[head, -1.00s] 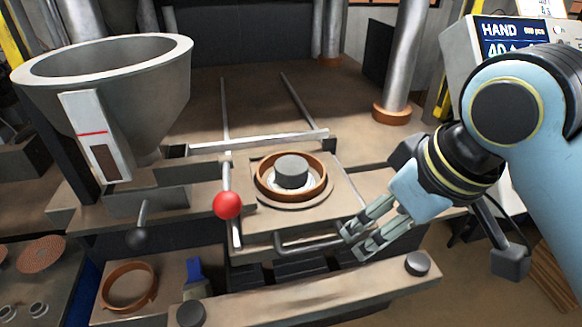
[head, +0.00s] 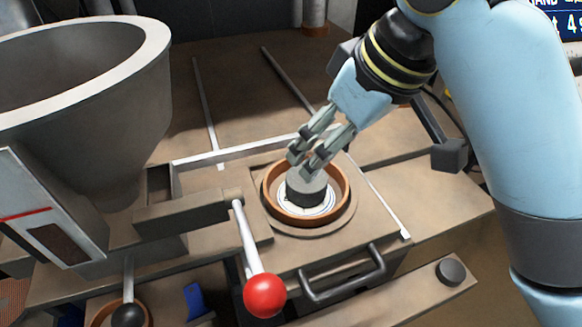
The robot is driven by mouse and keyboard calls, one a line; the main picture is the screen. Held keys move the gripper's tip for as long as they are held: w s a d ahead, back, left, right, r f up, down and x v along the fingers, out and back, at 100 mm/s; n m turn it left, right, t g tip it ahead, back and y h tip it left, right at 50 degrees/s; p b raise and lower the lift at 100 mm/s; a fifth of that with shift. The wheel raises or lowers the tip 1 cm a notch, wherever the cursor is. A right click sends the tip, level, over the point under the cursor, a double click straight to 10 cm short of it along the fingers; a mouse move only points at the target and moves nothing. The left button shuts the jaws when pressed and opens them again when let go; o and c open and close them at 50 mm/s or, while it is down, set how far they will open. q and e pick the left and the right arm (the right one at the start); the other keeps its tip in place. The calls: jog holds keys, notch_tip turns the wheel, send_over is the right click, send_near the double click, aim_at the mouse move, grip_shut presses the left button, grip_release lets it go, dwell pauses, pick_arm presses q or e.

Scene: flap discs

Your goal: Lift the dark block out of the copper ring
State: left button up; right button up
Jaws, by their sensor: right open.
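The dark block (head: 306,189) is a short dark grey cylinder. It sits upright in the middle of the copper ring (head: 342,199), on a pale disc (head: 318,211) at the ring's centre. The ring rests in a round seat on the brown machine top. My right gripper (head: 303,168) is open, with its fingers pointing down and left at the block's upper edge. The fingertips overlap the block's back edge in the head view; I cannot tell whether they touch it. My left gripper is not in view.
A grey hopper (head: 130,130) fills the left side. A lever with a red ball (head: 265,296) stands in front of the ring, and a dark handle (head: 345,278) lies to its right. A second copper ring (head: 101,313) shows at lower left.

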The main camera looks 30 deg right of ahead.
aim_at(318, 187)
jog(key=x, duration=0.3)
jog(key=shift+s+f, duration=0.25)
jog(key=shift+f, duration=0.3)
jog(key=shift+w+a+f, duration=0.1)
jog(key=shift+w+f, duration=0.05)
jog(key=shift+f, duration=0.1)
jog(key=x, duration=0.4)
jog(key=shift+w+f+p, duration=0.15)
jog(key=shift+w+p, duration=0.15)
jog(key=shift+w+f, duration=0.15)
jog(key=shift+f, duration=0.3)
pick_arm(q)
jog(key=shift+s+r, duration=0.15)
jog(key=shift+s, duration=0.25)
pick_arm(e)
jog(key=shift+c, duration=0.3)
jog(key=c, duration=0.7)
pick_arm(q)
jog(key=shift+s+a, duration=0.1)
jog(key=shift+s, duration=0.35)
pick_arm(e)
jog(key=c, duration=0.4)
